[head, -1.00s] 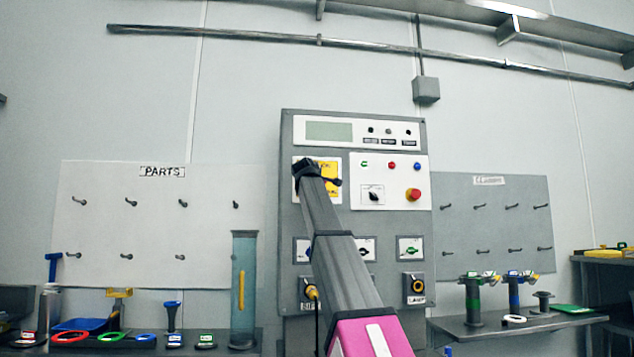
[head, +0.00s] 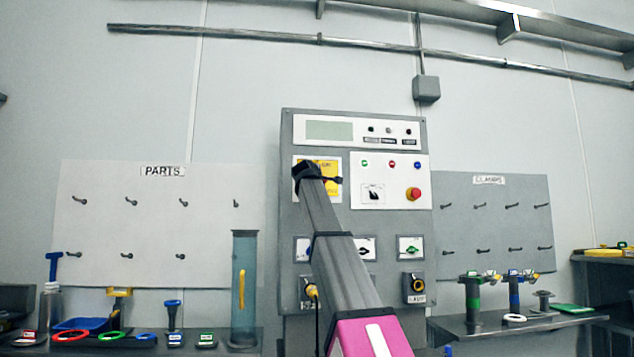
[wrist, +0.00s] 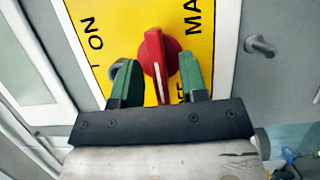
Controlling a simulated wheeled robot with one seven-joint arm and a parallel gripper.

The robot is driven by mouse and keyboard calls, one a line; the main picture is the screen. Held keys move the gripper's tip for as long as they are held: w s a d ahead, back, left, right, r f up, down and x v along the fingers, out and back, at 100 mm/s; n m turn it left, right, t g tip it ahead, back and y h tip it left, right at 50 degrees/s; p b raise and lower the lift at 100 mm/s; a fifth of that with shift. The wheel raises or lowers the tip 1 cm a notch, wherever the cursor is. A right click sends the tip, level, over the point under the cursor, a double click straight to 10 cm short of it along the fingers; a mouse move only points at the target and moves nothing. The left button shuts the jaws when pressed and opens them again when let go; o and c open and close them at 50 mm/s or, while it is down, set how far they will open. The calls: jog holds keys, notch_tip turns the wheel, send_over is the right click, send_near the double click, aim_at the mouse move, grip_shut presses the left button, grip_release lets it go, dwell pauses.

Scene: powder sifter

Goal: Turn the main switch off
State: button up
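The main switch is a red rotary knob (wrist: 158,56) on a yellow plate (wrist: 100,22) in the wrist view. A white line on the knob points down in the picture, between my fingers. The plate reads ON at the left; letters ending in FF show at the lower right, partly covered by a finger. My gripper (wrist: 158,82) has green fingertips on either side of the knob. Yellow shows between the left finger and the knob; the right finger is very close, and contact is unclear. In the head view my arm hides the knob; part of the yellow plate (head: 332,186) shows.
The grey control panel (head: 290,135) also carries a red emergency button (head: 413,194) right of the plate. A metal peg (wrist: 260,46) sticks out right of the plate in the wrist view. Shelves with parts (head: 172,312) and clamps (head: 473,300) stand at either side.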

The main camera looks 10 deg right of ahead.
jog(key=shift+s, duration=0.1)
jog(key=v, duration=1)
jog(key=shift+s+a, duration=0.15)
jog(key=shift+s, duration=0.1)
jog(key=shift+s+f, duration=0.1)
